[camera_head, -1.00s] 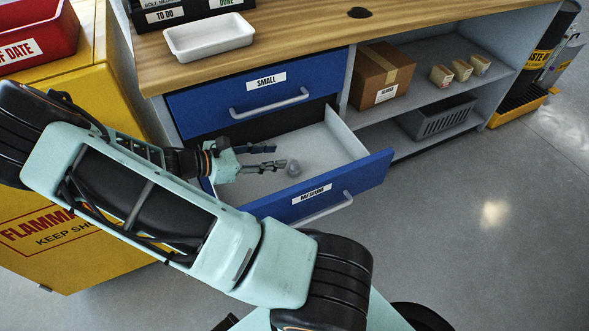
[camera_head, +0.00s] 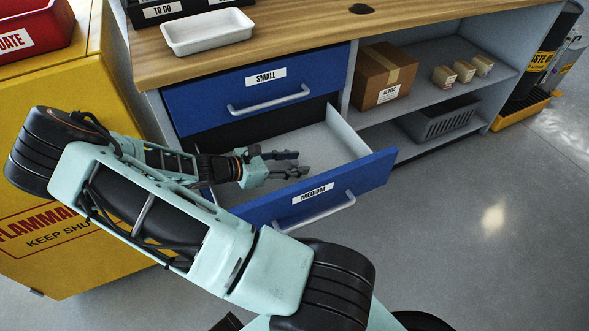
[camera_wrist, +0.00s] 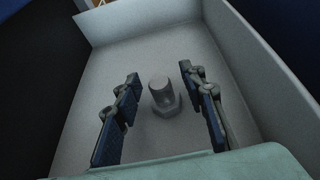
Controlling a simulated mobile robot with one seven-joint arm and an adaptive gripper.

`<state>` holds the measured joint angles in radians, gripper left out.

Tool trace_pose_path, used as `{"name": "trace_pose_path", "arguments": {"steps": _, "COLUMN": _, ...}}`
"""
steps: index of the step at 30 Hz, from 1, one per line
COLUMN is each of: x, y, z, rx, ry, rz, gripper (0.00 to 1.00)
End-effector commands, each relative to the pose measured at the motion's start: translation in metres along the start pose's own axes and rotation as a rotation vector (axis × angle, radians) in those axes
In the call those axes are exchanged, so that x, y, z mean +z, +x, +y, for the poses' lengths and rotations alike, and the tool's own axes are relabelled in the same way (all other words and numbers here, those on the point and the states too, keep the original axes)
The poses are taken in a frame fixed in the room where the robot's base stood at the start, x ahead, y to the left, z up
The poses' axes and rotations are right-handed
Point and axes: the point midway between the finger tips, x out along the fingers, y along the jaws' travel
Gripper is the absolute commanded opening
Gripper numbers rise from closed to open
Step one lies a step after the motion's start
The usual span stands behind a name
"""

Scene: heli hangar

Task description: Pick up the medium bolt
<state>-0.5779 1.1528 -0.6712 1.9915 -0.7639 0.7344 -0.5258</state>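The medium bolt (camera_wrist: 163,94) is a grey metal bolt with a hex head, in the drawer, seen in the wrist view. It sits between the two fingers of my gripper (camera_wrist: 160,100), with a gap on each side. My gripper (camera_head: 292,164) is open inside the open blue drawer labelled MEDIUM (camera_head: 369,178). In the head view the bolt is hidden behind my gripper and the drawer front. The drawer's light grey floor and walls surround the bolt in the wrist view.
The shut drawer labelled SMALL (camera_head: 215,104) is just above. A white tray (camera_head: 205,39) stands on the wooden worktop (camera_head: 300,25). A brown cardboard box (camera_head: 383,72) and an open shelf are at the right. A yellow cabinet (camera_head: 50,120) stands at the left.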

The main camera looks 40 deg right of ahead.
Motion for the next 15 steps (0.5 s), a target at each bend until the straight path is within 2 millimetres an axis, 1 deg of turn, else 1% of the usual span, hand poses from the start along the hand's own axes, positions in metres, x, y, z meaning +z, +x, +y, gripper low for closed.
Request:
{"name": "trace_pose_path", "arguments": {"steps": 4, "x": 0.0004, "y": -0.0003, "z": 0.0000, "rx": 0.000, "ry": 0.000, "rz": 0.000, "gripper": 0.37}}
{"name": "trace_pose_path", "arguments": {"steps": 12, "x": 0.0003, "y": -0.0005, "z": 0.0001, "rx": 0.000, "ry": 0.000, "rz": 0.000, "gripper": 0.07}}
{"name": "trace_pose_path", "arguments": {"steps": 14, "x": 0.0003, "y": -0.0005, "z": 0.0001, "rx": 0.000, "ry": 0.000, "rz": 0.000, "gripper": 0.00}}
{"name": "trace_pose_path", "arguments": {"steps": 15, "x": 0.0003, "y": -0.0005, "z": 0.0001, "rx": 0.000, "ry": 0.000, "rz": 0.000, "gripper": 0.00}}
